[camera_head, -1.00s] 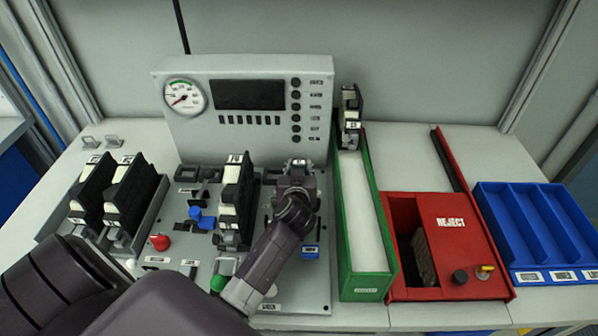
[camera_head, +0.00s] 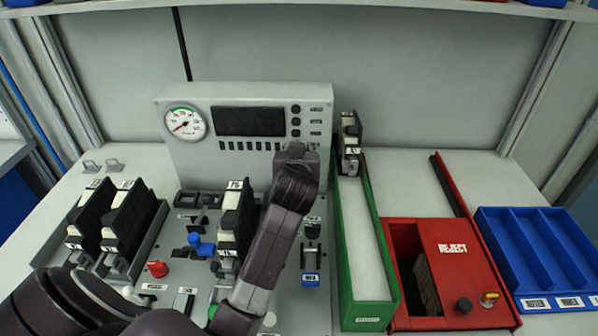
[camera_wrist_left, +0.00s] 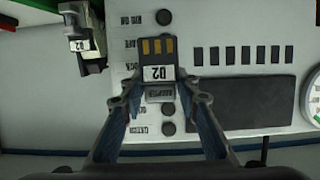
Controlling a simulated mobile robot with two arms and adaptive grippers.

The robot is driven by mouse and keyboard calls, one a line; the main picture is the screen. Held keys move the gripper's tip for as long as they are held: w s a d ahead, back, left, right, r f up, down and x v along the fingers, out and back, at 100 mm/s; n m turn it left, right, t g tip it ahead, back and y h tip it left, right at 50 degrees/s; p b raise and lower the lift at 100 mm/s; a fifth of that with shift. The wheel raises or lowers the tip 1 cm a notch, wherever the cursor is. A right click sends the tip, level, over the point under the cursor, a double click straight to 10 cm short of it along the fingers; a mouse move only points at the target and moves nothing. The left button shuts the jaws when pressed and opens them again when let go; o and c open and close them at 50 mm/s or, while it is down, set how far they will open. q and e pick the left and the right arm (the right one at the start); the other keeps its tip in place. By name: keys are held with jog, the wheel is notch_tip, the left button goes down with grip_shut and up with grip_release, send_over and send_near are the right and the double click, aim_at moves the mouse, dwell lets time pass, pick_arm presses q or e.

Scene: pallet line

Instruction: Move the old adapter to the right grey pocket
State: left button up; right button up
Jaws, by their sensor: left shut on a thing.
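In the left wrist view my left gripper (camera_wrist_left: 160,105) is shut on a small dark adapter (camera_wrist_left: 158,50) with gold contacts and a white label reading D2. In the head view the end of my left arm covers the adapter, in front of the grey instrument panel. Two small grey holders stand at the back left of the bench, a left one (camera_head: 92,167) and a right one (camera_head: 115,164). Both look empty. I cannot tell for sure that these are the grey pockets. My right gripper is not in view.
The panel (camera_head: 214,148) stands behind the fixture plate. A black module (camera_head: 235,218) stands on the plate; two more (camera_head: 90,215) stand in a left rack. A green tray (camera_head: 369,310), with another module (camera_head: 350,137) at its back, a red reject box (camera_head: 455,255) and blue bins (camera_head: 535,235) lie right.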

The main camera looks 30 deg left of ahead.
pick_arm(q)
notch_tip(320, 180, up, 5)
jog(key=shift+f, duration=0.3)
